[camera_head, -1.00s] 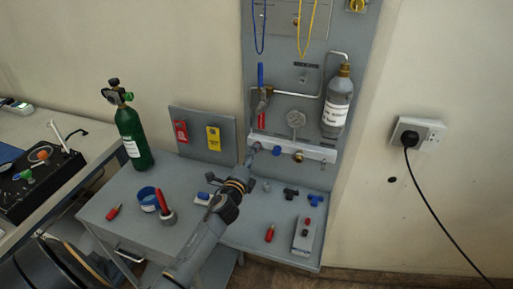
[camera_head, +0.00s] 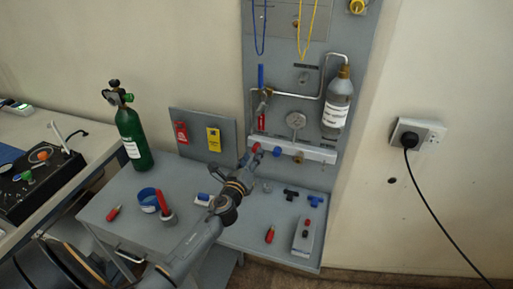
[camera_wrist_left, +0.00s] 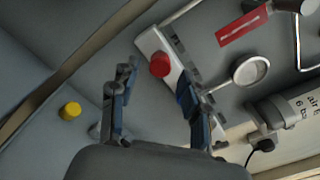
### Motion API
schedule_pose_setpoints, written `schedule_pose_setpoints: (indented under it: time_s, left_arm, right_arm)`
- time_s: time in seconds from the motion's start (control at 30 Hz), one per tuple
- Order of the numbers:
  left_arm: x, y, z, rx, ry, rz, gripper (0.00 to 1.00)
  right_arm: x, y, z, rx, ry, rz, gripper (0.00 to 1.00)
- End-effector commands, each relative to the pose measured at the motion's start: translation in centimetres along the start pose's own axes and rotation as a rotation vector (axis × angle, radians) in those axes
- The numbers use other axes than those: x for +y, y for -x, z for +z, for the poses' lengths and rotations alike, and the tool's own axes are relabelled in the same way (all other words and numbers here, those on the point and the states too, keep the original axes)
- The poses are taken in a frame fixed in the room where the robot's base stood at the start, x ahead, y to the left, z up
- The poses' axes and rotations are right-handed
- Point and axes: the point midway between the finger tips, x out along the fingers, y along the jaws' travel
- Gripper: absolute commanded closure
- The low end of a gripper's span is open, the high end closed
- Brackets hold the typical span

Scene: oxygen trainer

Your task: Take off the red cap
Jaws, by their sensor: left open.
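The red cap (camera_head: 256,147) sits at the left end of the pale manifold bar (camera_head: 318,154) on the grey wall panel. In the left wrist view the red cap (camera_wrist_left: 160,65) is round and lies ahead, between the lines of the two fingers. My left gripper (camera_head: 248,163) is just below and left of the cap, its fingers pointing up at it. In the left wrist view the left gripper (camera_wrist_left: 155,82) is open with nothing between its fingers. Contact with the cap is not visible. My right gripper is not in view.
Beside the cap on the bar are a blue cap (camera_head: 276,152) and a brass fitting (camera_head: 299,157). A green cylinder (camera_head: 133,140) stands on the grey table (camera_head: 130,235) at left, with loose tools nearby.

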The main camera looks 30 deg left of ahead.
Motion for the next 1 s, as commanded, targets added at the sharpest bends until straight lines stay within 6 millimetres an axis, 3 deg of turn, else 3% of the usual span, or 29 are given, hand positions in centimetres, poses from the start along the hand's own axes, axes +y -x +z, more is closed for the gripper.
schedule_pose_setpoints:
  time_s: [0.17,0.63,1.0]
  left_arm:
    - [0.0,0.0,0.0,0.0,-0.107,0.0,0.53]
    - [0.0,-0.1,0.0,0.0,-0.097,0.0,0.53]
    - [0.0,-2.1,-0.1,-0.001,-0.096,-0.001,0.53]
  right_arm:
    - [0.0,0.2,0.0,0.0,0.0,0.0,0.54]
    - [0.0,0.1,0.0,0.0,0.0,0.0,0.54]
    - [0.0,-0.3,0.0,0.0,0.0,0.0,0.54]
